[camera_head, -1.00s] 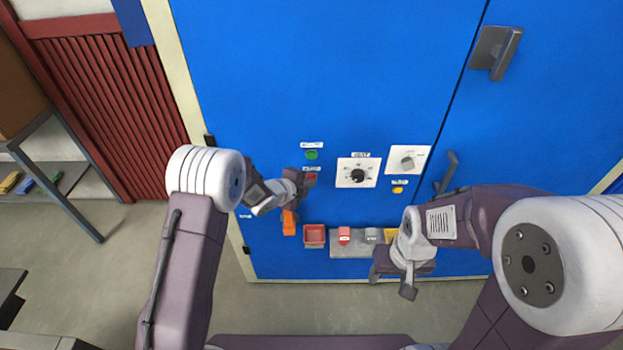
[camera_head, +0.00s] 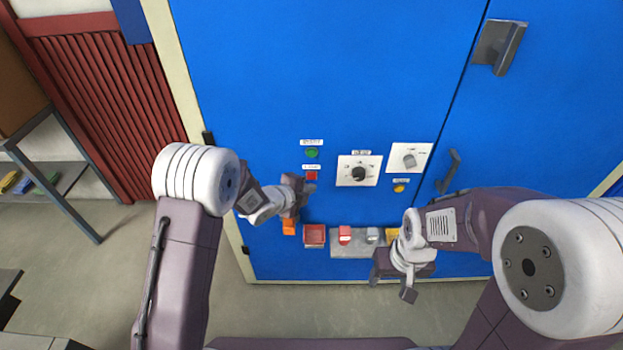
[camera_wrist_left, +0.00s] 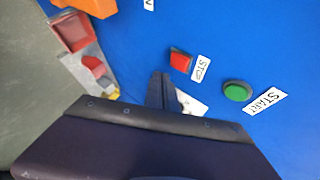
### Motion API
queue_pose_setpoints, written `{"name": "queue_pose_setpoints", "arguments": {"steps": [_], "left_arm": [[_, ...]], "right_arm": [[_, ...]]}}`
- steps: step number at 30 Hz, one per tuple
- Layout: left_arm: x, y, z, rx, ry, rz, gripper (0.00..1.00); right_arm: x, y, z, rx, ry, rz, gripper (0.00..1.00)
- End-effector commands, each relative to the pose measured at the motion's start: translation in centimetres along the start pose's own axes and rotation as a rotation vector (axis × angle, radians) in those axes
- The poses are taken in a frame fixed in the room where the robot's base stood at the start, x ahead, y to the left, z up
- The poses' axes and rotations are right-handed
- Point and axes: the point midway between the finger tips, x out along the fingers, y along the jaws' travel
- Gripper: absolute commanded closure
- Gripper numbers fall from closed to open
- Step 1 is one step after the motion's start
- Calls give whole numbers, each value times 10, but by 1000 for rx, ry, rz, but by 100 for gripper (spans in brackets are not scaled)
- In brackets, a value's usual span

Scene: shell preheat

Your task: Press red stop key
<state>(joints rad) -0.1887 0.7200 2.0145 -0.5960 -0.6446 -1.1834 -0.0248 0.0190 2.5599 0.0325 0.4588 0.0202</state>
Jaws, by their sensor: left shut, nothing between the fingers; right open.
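The red stop key (camera_head: 311,175) is on the blue cabinet front, below the green start key (camera_head: 312,153). In the left wrist view the red key (camera_wrist_left: 181,61) shows uncovered beside its STOP label (camera_wrist_left: 201,68), with the green key (camera_wrist_left: 237,91) to its right. My left gripper (camera_head: 302,187) is shut and empty, just below and left of the red key; its fingers (camera_wrist_left: 160,90) show near the key in the wrist view, apart from it in the picture. My right gripper (camera_head: 391,284) is open and empty, low in front of the cabinet at right.
A black dial (camera_head: 358,173), a grey rotary switch (camera_head: 409,160) and a yellow key (camera_head: 399,188) are to the right on the cabinet. Below are an orange item (camera_head: 289,227), a red bin (camera_head: 314,235) and a grey shelf (camera_head: 340,251) with small blocks. A door handle (camera_head: 449,172) sticks out.

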Motion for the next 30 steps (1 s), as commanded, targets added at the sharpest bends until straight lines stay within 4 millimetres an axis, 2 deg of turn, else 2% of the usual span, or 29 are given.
{"name": "queue_pose_setpoints", "arguments": {"steps": [3, 12, 30], "left_arm": [[-7, 9, -6, 1, 0, -1, 100], [-24, 19, -18, 1, 0, -1, 100], [-25, 18, -18, 1, 0, -1, 100]], "right_arm": [[10, 0, 1, 0, 0, 0, 42], [19, 0, 2, 0, 0, 0, 42], [19, 0, 2, 0, 0, 0, 42]]}}
